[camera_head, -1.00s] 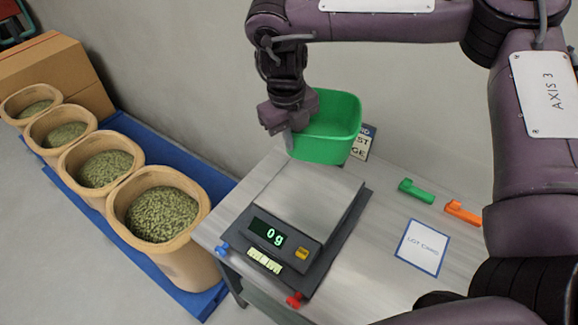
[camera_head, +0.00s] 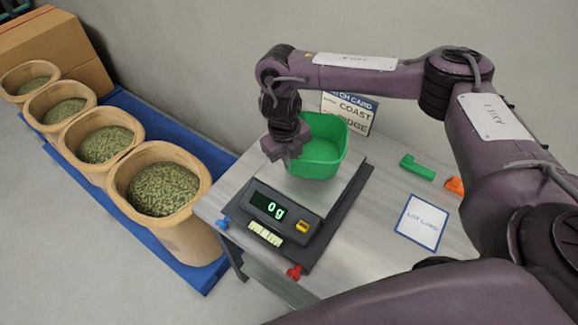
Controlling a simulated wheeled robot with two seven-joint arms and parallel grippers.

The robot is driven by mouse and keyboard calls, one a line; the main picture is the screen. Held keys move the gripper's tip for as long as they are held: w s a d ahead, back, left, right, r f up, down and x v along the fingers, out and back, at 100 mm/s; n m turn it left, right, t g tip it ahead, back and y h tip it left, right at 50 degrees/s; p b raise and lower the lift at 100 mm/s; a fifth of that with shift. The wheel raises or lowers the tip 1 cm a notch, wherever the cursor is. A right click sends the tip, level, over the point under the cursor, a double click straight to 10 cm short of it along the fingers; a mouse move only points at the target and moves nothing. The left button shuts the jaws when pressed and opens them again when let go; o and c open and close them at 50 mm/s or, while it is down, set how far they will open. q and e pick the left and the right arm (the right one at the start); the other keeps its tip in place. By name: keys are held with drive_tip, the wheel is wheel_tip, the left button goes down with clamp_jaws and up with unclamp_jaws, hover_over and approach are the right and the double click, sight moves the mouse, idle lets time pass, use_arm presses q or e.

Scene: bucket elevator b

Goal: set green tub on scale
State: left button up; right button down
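The green tub (camera_head: 322,158) is upright over the rear part of the scale's metal plate. The scale (camera_head: 300,208) stands on the table and its display reads 0 g. I cannot tell whether the tub's base touches the plate. My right gripper (camera_head: 287,160) is at the tub's left wall, with its fingers apparently pinching the rim. The far finger is hidden by the wall. The tub looks empty inside. My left gripper is not in view.
A sign card (camera_head: 350,112) stands behind the tub. A green clip (camera_head: 417,167), an orange clip (camera_head: 454,186) and a lot card (camera_head: 422,222) lie on the table (camera_head: 385,190) to the right. Several sacks of green pellets (camera_head: 163,190) stand on a blue pallet (camera_head: 200,268) at left.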

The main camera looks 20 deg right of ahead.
drive_tip(key=shift+f, duration=1.65)
drive_tip(key=shift+f+b, duration=0.1)
drive_tip(key=shift+b, duration=0.3)
drive_tip(key=c, duration=1.6)
unclamp_jaws()
drive_tip(key=shift+c, duration=0.2)
wheel_tip(320, 180, up, 12)
drive_tip(key=a+p, duration=0.1)
drive_tip(key=shift+s+a, duration=0.1)
drive_tip(key=shift+s, duration=0.05)
